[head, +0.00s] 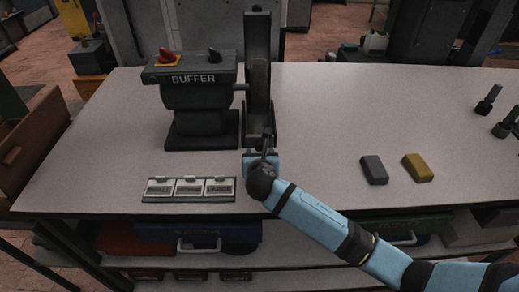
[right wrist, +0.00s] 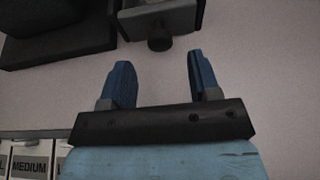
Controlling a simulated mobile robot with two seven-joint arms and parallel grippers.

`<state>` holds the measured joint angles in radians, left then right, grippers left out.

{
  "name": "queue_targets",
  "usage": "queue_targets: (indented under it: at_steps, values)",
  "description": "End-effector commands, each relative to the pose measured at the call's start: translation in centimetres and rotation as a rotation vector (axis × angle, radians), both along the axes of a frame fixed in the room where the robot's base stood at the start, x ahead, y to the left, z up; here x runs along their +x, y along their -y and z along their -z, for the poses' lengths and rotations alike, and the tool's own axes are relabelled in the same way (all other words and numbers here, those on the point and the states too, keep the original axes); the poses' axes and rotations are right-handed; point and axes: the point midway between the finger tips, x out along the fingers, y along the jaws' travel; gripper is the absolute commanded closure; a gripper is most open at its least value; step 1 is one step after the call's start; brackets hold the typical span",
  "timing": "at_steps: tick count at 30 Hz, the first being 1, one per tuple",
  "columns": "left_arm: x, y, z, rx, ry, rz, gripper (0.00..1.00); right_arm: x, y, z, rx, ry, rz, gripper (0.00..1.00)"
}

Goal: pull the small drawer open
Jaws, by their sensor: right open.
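In the right wrist view, the small drawer (right wrist: 182,20) shows at the top as a grey box front with a dark round knob (right wrist: 160,43). In the head view the drawer is at the foot of the upright dark guard beside the buffer (head: 193,92), largely hidden by my right gripper. My right gripper (right wrist: 158,68) is open and empty, its two blue fingers pointing toward the knob. The knob lies just beyond the fingertips, between their lines, with no contact visible. In the head view the right gripper (head: 261,157) is near the table's front. My left gripper is not in view.
A tray of labelled compartments (head: 190,198) lies at the table's front, left of my right gripper. A grey block (head: 374,170) and a yellow block (head: 418,167) lie to the right. Dark upright pieces (head: 488,100) stand at the far right. The tabletop (head: 330,110) between is clear.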

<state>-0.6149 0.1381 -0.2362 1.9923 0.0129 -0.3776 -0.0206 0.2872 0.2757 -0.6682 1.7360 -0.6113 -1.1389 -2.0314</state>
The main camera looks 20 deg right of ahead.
Motion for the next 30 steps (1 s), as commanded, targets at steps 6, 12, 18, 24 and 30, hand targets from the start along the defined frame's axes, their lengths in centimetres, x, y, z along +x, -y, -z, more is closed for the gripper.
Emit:
queue_targets:
  at_steps: [6,12,18,24,30]
  values:
    - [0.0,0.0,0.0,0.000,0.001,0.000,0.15,2.9,0.8,1.2,0.000,0.000,0.001,0.44]
    - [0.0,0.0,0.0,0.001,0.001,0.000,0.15,3.9,1.1,1.7,0.000,0.000,0.000,0.44]
    - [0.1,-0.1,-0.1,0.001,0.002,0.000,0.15,3.9,1.1,1.7,0.001,0.000,0.000,0.44]
    - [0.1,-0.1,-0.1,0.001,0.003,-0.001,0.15,3.9,1.1,1.7,0.001,0.000,0.000,0.78]
    - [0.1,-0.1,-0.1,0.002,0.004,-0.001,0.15,3.9,1.1,1.7,0.001,-0.001,0.000,1.00]
